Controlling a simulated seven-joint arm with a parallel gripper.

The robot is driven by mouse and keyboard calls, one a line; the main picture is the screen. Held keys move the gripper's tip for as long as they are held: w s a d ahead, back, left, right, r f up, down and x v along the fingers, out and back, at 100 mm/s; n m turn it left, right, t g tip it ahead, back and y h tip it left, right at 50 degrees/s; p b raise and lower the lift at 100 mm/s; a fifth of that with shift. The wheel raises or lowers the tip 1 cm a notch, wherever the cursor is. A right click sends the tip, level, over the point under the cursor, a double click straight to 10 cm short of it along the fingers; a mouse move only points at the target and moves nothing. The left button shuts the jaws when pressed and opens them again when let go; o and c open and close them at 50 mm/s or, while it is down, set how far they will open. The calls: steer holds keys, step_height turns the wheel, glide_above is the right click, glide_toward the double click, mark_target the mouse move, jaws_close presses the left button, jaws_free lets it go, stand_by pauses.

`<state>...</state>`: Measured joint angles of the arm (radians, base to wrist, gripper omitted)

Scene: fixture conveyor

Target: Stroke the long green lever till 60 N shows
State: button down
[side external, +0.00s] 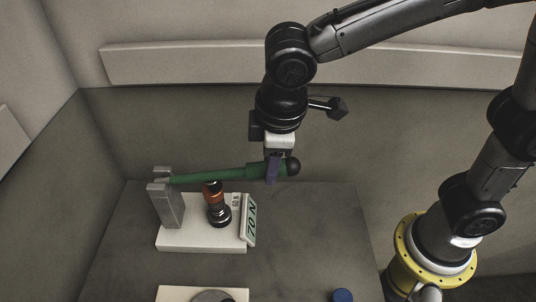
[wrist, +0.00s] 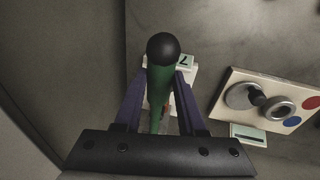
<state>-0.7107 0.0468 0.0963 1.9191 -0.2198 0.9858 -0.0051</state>
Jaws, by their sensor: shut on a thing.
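The long green lever (side external: 215,175) runs nearly level from a grey post (side external: 167,207) on a white base (side external: 190,238) to a black ball end (side external: 292,166). A copper and black cylinder (side external: 217,206) stands under its middle. My gripper (side external: 273,168) is shut on the lever's thick grip near the ball. In the wrist view the purple fingers (wrist: 156,98) lie on both sides of the green grip (wrist: 159,84), and the ball (wrist: 163,47) shows beyond them.
A second pale base (side external: 174,293) with a grey round part is cut off at the bottom. In the wrist view a pale panel (wrist: 235,86) bears a metal knob, a red disc and a blue disc. A blue cap (side external: 342,296) sits at the front.

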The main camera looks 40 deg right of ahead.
steer(key=shift+s+d+f+t+y, duration=0.1)
steer(key=shift+f+t+y, duration=0.25)
steer(key=shift+f, duration=0.45)
steer(key=shift+s+d+f+t+y, duration=0.1)
steer(key=shift+f+t+y, duration=0.2)
steer(key=shift+f, duration=0.45)
steer(key=c, duration=0.5)
jaws_free()
steer(key=v, duration=1.3)
steer(key=shift+r, duration=0.4)
steer(key=shift+s+a, duration=0.1)
